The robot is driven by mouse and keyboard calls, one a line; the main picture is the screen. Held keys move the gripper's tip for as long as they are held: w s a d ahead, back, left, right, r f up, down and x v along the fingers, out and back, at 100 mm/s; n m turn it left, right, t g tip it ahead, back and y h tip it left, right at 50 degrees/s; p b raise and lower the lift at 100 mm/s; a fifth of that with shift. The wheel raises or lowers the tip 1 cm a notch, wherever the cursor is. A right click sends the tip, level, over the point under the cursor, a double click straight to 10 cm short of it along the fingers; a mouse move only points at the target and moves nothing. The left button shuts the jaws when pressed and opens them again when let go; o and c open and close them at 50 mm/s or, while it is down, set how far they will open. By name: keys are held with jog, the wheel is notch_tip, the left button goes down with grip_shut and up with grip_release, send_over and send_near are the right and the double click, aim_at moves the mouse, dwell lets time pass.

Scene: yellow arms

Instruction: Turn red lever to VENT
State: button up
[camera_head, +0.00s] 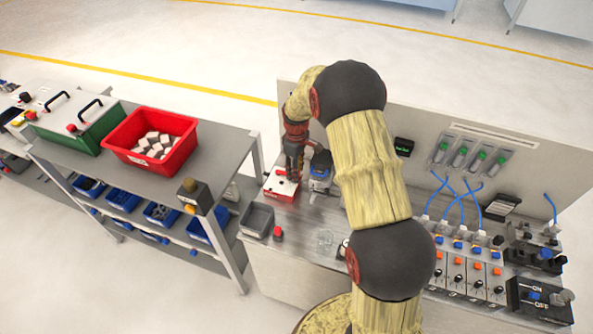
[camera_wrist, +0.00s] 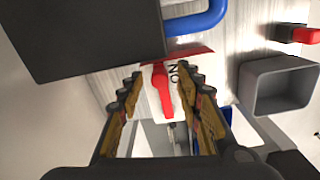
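The red lever (camera_wrist: 162,92) shows in the wrist view on a white plate with dark letters, only partly readable. I cannot read VENT there. My gripper (camera_wrist: 162,78) is open, with one finger on each side of the lever and visible gaps between. I cannot tell how deep the fingers reach around it. In the head view, my gripper (camera_head: 294,168) points down over a red box with a white top (camera_head: 281,184) at the left end of the bench. The lever itself is hidden there by my gripper.
A grey bin (camera_head: 257,220) and a red button (camera_head: 278,233) are near the box. A blue-handled device (camera_head: 320,172) stands close on its right. In the wrist view, a dark block (camera_wrist: 90,35) and blue handle (camera_wrist: 197,18) are near the fingers. A shelf with a red crate (camera_head: 180,165) stands left.

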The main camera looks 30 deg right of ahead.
jog(key=shift+c, duration=1)
grip_shut()
